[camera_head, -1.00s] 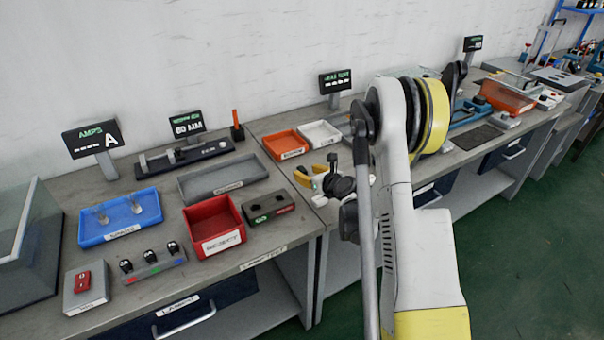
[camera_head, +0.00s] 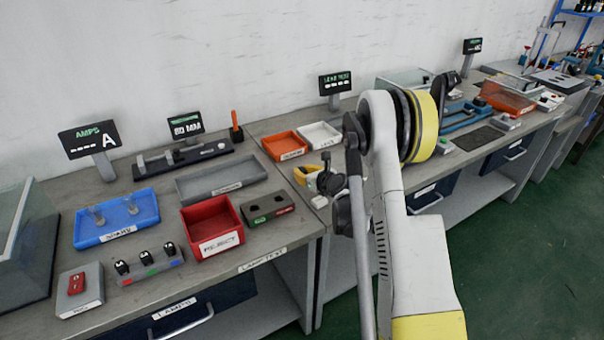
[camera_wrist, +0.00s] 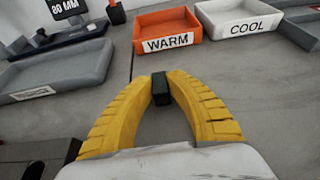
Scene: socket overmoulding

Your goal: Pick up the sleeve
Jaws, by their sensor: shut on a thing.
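A small, dark greenish-black block, which I take to be the sleeve (camera_wrist: 160,89), is pinched between the tips of my yellow gripper fingers in the wrist view. My gripper (camera_wrist: 161,88) is shut on it, with grey table surface behind. In the head view my gripper (camera_head: 308,176) is at the right-hand bench's left edge, in front of the orange and white trays. My wrist partly covers it there, and I cannot make out the sleeve in that view.
An orange tray labelled WARM (camera_wrist: 168,42) and a white tray labelled COOL (camera_wrist: 240,19) lie just beyond. A grey tray (camera_head: 221,182), a red REJECT bin (camera_head: 214,241), a blue tray (camera_head: 116,218) and a dark two-hole block (camera_head: 267,208) stand to the left.

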